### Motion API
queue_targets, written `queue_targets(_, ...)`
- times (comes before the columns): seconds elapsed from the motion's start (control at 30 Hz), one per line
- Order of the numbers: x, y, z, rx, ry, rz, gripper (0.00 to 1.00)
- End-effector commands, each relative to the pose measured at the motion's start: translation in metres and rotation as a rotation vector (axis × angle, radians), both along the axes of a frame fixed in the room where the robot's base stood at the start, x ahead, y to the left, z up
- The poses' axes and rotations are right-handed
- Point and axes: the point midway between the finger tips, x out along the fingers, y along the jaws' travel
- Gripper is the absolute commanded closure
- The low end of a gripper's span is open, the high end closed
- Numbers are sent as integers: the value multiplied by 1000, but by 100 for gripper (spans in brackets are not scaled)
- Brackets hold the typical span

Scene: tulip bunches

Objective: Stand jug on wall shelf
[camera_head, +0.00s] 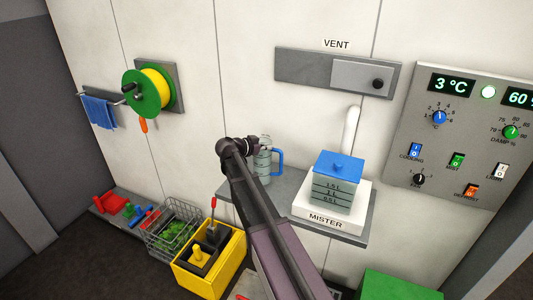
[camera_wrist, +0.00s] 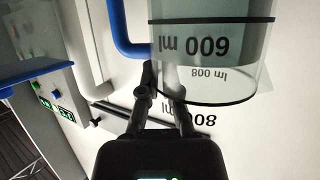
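The jug (camera_head: 264,166) is a clear grey cylinder with a blue handle (camera_head: 280,160). It looks upright over the left part of the grey wall shelf (camera_head: 285,189); whether its base touches the shelf is hard to tell. My gripper (camera_head: 250,145) is at the jug's upper left side, and its fingertips are small there. The wrist view looks upside down. It shows the jug (camera_wrist: 212,70) with a 600 ml mark. My fingers (camera_wrist: 160,75) are close together across the jug's wall near the rim, beside the handle (camera_wrist: 122,30), one seemingly seen through the glass.
A white mister (camera_head: 333,210) with a blue-lidded tank (camera_head: 338,171) stands right of the jug on the shelf. A white pipe (camera_head: 351,126) rises behind it. Below are a yellow crate (camera_head: 213,279) and a wire basket (camera_head: 160,238). A control panel (camera_head: 460,140) is at right.

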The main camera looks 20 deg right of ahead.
Motion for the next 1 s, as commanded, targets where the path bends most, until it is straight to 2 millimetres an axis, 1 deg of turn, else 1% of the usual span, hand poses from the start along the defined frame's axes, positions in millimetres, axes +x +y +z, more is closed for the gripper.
queue_targets(0.03,0,0,-5,-3,-1,0,100)
queue_targets(0.1,0,0,-7,-3,-1,0,100)
queue_targets(0.6,0,0,-9,-3,-1,0,100)
queue_targets(0.67,0,0,-9,0,0,0,84)
queue_targets(0.7,0,0,-9,0,0,0,72)
queue_targets(0.73,0,0,-9,0,0,1,63)
queue_targets(0.77,0,0,-9,0,0,1,57)
queue_targets(1.0,0,0,-9,0,0,0,57)
